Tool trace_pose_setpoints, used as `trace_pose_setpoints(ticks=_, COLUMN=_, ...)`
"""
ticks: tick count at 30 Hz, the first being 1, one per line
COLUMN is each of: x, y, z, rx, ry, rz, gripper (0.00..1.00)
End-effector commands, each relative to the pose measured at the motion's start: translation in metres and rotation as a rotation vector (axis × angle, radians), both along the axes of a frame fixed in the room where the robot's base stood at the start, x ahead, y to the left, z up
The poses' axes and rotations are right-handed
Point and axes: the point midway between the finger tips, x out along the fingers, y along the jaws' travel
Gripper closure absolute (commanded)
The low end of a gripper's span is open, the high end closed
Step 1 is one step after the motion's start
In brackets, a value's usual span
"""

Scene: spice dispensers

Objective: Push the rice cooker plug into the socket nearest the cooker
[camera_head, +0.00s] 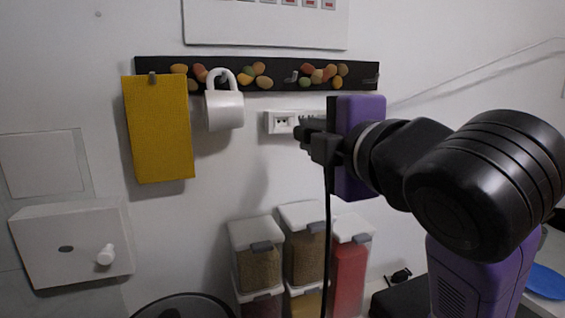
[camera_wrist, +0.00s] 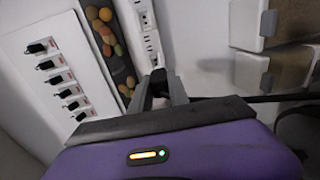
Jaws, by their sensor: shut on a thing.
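My gripper (camera_head: 312,138) is shut on the black plug (camera_head: 300,132), in front of the wall beside the white socket strip (camera_head: 283,122). In the wrist view my gripper's fingertips (camera_wrist: 158,84) pinch the plug (camera_wrist: 158,75) close to the socket strip (camera_wrist: 148,28). I cannot tell whether the plug touches a socket. The black cord (camera_head: 327,235) hangs straight down from the gripper; it runs to the right in the wrist view (camera_wrist: 265,98). My gripper hides the strip's right part in the head view. A dark round lid (camera_head: 185,305), perhaps the cooker's, shows at the bottom edge.
A dark rail (camera_head: 280,84) above the strip carries a white mug (camera_head: 224,110) and a yellow cloth (camera_head: 160,130). Stacked spice dispensers (camera_head: 257,268) stand below. A white wall box (camera_head: 70,245) is at left. A switch panel (camera_wrist: 55,75) shows in the wrist view.

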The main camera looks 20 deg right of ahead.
Motion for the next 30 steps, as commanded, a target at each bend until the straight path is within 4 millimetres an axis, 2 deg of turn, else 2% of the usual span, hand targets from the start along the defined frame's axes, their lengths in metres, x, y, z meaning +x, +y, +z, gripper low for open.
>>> trace_pose_setpoints(ticks=6, x=0.0, y=0.0, z=0.0, rx=0.001, ry=-0.069, rz=0.002, gripper=1.0)
trace_pose_setpoints(ticks=19, x=-0.001, y=0.0, z=0.001, rx=0.002, ry=-0.073, rz=0.001, gripper=1.0)
trace_pose_setpoints(ticks=30, x=0.021, y=0.0, z=0.0, rx=0.001, ry=-0.072, rz=0.002, gripper=1.0)
